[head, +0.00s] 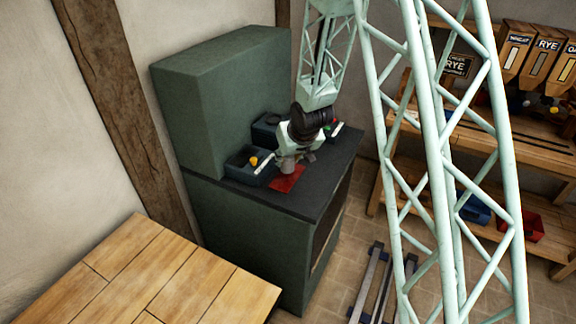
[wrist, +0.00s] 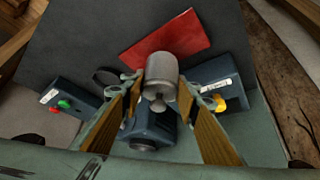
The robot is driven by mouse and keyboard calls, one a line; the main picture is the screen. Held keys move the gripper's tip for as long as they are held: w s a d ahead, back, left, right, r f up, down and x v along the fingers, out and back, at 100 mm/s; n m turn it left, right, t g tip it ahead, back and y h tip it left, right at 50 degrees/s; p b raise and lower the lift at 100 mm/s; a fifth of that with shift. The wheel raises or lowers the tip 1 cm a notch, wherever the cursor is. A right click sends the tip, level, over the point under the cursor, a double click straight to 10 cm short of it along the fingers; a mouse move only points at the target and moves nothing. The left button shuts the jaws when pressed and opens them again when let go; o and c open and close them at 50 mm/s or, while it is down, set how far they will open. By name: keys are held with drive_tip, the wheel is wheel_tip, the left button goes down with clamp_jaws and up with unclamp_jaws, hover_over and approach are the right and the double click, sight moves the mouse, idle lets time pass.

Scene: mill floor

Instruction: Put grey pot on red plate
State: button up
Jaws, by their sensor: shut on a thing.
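The grey pot (wrist: 162,69) is a small metal cylinder between the finger pads of my gripper (wrist: 162,92) in the wrist view. My gripper is shut on it. In the head view my gripper (head: 292,160) is low over the dark counter top, and the grey pot (head: 287,165) shows small beneath it. The red plate (wrist: 180,36) is a flat rectangle on the counter, and it also shows in the head view (head: 287,180). The pot overlaps the plate's near edge in the wrist view. I cannot tell whether the pot touches the plate or counter.
A dark blue box with a yellow knob (head: 247,170) stands left of the plate. A box with green and red buttons (wrist: 66,104) and another dark box (wrist: 150,132) stand nearby. A tall green block (head: 215,95) rises behind. A dark disc (wrist: 107,76) lies beside the pot.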

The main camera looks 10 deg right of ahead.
sight(288, 164)
drive_tip(key=shift+w, duration=0.1)
drive_tip(key=shift+w+d, duration=0.1)
drive_tip(key=shift+w, duration=0.1)
drive_tip(key=shift+w+d+f, duration=0.1)
drive_tip(key=shift+f, duration=1.7)
drive_tip(key=shift+f+b, duration=0.15)
drive_tip(key=shift+b, duration=0.15)
drive_tip(key=o, duration=1.1)
drive_tip(key=shift+o, duration=0.2)
drive_tip(key=shift+r, duration=0.25)
drive_tip(key=p+v, duration=0.1)
drive_tip(key=v, duration=1)
drive_tip(key=shift+s+r, duration=0.25)
drive_tip(key=shift+r, duration=0.1)
